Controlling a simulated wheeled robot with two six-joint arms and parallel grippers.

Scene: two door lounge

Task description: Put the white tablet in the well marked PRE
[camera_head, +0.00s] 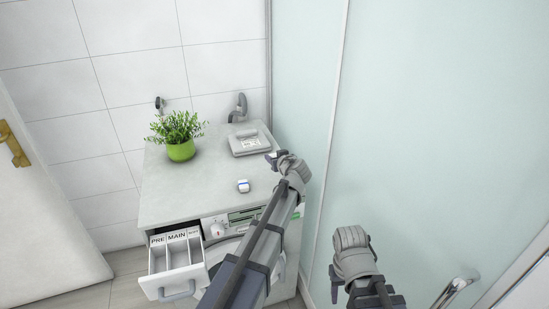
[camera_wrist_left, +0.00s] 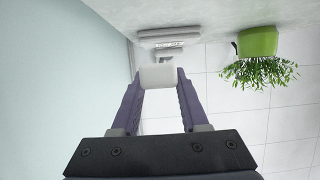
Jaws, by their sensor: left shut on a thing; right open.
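My left gripper (camera_head: 272,158) is above the right part of the washing machine's top. In the left wrist view its fingers (camera_wrist_left: 158,80) are shut on a white tablet (camera_wrist_left: 158,75); in the head view the tablet is hard to make out. The detergent drawer (camera_head: 178,286) is pulled out at the machine's front left. Its well marked PRE (camera_head: 158,259) is the leftmost, beside MAIN; the third label is too small to read. The left gripper is behind and to the right of the drawer. My right gripper (camera_head: 335,290) is open and empty, low by the glass panel.
A white and blue tablet (camera_head: 243,186) lies on the machine top (camera_head: 190,190). A green potted plant (camera_head: 181,150) and a grey device with a label (camera_head: 250,141) stand at the back. A frosted glass panel (camera_head: 430,130) borders the right side. The top's left front is clear.

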